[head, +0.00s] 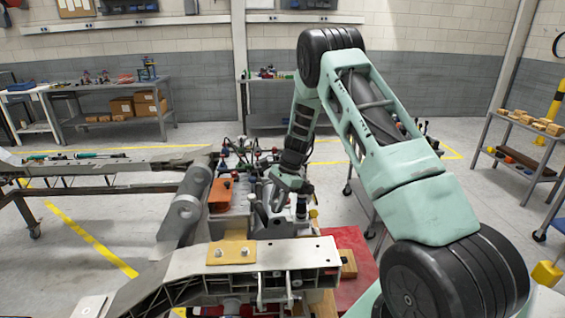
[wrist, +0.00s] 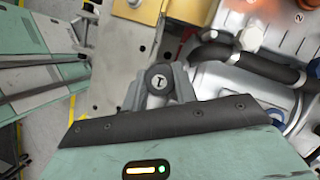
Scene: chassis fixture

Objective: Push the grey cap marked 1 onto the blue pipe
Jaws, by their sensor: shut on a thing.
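My gripper (wrist: 160,92) is shut on the grey cap marked 1 (wrist: 159,82), whose dark round face shows between the two grey fingers in the wrist view. In the head view my gripper (head: 276,198) is low among the parts of the chassis fixture, and the cap is too small to make out there. I cannot pick out the blue pipe for certain in either view. A bluish ring (wrist: 277,116) shows right of my gripper in the wrist view. I cannot tell whether the cap touches anything beyond the fingers.
A black hose (wrist: 262,66) with metal fittings runs right of my gripper. A yellow-tan plate (head: 232,252) sits on the light frame in front. A grey bracket (head: 184,210) stands left, a red surface (head: 352,270) right.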

